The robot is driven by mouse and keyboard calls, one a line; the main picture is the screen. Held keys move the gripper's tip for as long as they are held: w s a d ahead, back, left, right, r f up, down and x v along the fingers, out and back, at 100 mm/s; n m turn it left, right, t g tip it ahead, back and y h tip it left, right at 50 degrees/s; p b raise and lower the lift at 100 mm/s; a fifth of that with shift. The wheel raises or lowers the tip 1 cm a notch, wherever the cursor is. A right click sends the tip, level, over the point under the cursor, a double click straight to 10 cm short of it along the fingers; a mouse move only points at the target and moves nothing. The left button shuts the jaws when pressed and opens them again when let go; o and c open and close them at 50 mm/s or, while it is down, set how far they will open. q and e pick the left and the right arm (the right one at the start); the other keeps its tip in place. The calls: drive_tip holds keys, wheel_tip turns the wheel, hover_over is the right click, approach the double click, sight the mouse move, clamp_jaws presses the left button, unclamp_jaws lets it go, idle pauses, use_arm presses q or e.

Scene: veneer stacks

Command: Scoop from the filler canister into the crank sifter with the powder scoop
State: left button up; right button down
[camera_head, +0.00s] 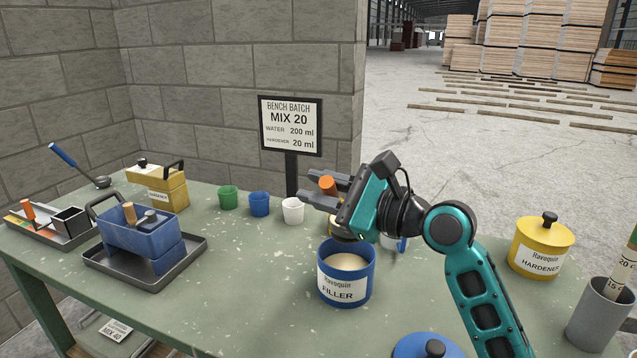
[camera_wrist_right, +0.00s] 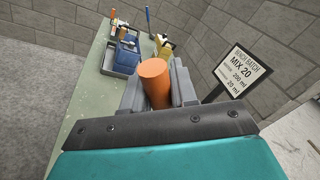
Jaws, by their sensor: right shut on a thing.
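The blue filler canister (camera_head: 345,290) stands open in the middle of the bench, with pale powder inside. My right gripper (camera_head: 325,190) is above and slightly behind it, shut on an orange handle (camera_head: 328,184), which looks like the powder scoop's. The handle also shows between the fingers (camera_wrist_right: 158,85) in the right wrist view. The scoop's bowl is hidden or cannot be made out. A blue box with a loop handle and a wooden knob, apparently the crank sifter (camera_head: 140,238), stands on a dark tray (camera_head: 135,278) at the left. My left gripper is not in view.
A yellow box (camera_head: 172,190), a green cup (camera_head: 228,198), a blue cup (camera_head: 260,204) and a white cup (camera_head: 293,210) line the back. A sign (camera_head: 291,125) stands behind. The yellow hardener canister (camera_head: 541,250) and a grey container (camera_head: 598,318) are right; a blue lid (camera_head: 410,346) lies in front.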

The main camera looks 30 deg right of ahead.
drive_tip(key=w+d+f+m+b, duration=0.2)
drive_tip(key=w+d+f+b, duration=0.1)
drive_tip(key=f, duration=0.6)
drive_tip(key=shift+d+f+m+g+b, duration=0.2)
drive_tip(key=shift+m+g+b, duration=0.15)
drive_tip(key=shift+b, duration=0.35)
idle(1.5)
